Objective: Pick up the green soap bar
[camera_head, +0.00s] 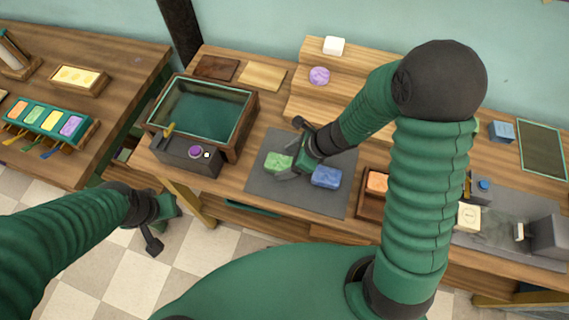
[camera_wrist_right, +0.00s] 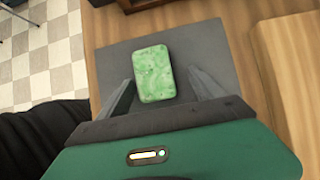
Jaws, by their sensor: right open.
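The green soap bar (camera_head: 279,162) lies on a grey mat (camera_head: 268,192) on the workbench. In the right wrist view the green soap bar (camera_wrist_right: 154,74) is marbled and lies between and a little beyond my right gripper's fingers. My right gripper (camera_head: 288,164) is open right beside the bar; its open fingers also show in the wrist view (camera_wrist_right: 160,92). I cannot tell whether a finger touches the bar. A blue soap bar (camera_head: 326,177) lies on the same mat to the right. My left gripper (camera_head: 163,222) is over the floor at the left, away from the bench.
A framed basin (camera_head: 250,121) with a control box (camera_head: 187,157) stands left of the mat. A stepped wooden shelf (camera_head: 305,82) holds a purple soap (camera_head: 320,75) and a white soap (camera_head: 334,46). An orange soap (camera_head: 377,181) sits in a wooden tray to the right.

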